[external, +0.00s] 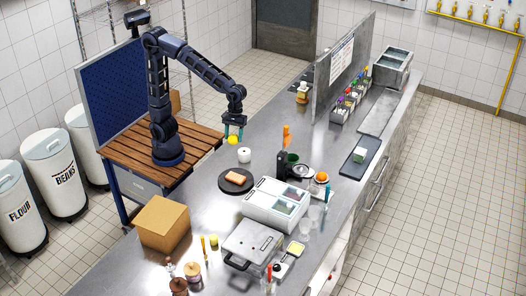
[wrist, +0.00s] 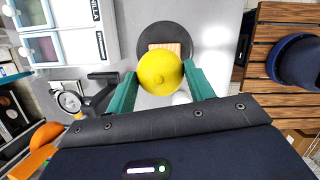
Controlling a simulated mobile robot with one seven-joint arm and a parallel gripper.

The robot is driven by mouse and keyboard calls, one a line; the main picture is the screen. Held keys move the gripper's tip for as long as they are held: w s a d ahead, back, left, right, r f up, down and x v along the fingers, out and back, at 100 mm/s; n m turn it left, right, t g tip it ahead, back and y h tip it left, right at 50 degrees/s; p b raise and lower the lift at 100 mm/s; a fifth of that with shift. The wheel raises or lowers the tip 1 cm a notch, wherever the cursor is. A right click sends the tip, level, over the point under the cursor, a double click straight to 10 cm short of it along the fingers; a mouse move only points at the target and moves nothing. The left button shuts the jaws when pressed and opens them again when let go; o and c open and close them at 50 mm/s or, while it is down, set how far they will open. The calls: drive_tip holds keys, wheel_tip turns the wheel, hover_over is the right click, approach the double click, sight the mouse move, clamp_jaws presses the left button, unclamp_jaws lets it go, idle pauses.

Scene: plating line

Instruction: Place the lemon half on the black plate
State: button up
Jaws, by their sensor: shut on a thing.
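The yellow lemon half (external: 233,140) is between the fingertips of my gripper (external: 233,132), above the steel counter. In the wrist view the lemon half (wrist: 160,72) sits between the two green fingers of my gripper (wrist: 160,85), which are shut on it. The black plate (external: 236,181) lies on the counter, nearer the camera than my gripper in the external view. A salmon-coloured block (external: 238,177) rests on the plate. In the wrist view the black plate (wrist: 147,38) is beyond the lemon half and partly hidden by it.
A white lidded container (external: 276,203) and a dark-stemmed device (external: 284,163) stand to the plate's right. A cardboard box (external: 163,222) stands at front left. Counter left of the plate looks clear.

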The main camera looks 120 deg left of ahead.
sight(236, 176)
wheel_tip(236, 176, down, 23)
drive_tip(key=shift+r, duration=0.1)
idle(0.6)
drive_tip(key=shift+f, duration=0.2)
drive_tip(key=o, duration=1)
drive_tip(key=w+v, duration=0.1)
drive_tip(key=v, duration=1.1)
drive_tip(key=s+r+m+t+y, duration=0.1)
drive_tip(key=s+r+m, duration=0.3)
drive_tip(key=s, duration=0.5)
drive_tip(key=s+r+m+t+y, duration=0.1)
drive_tip(key=s+r+m, duration=0.4)
drive_tip(key=s+m, duration=0.4)
drive_tip(key=s+r+m+t+y, duration=0.1)
drive_tip(key=s+r+m+t, duration=0.1)
drive_tip(key=s+r+m, duration=0.3)
drive_tip(key=shift+s+m, duration=1.1)
drive_tip(key=shift+s, duration=0.85)
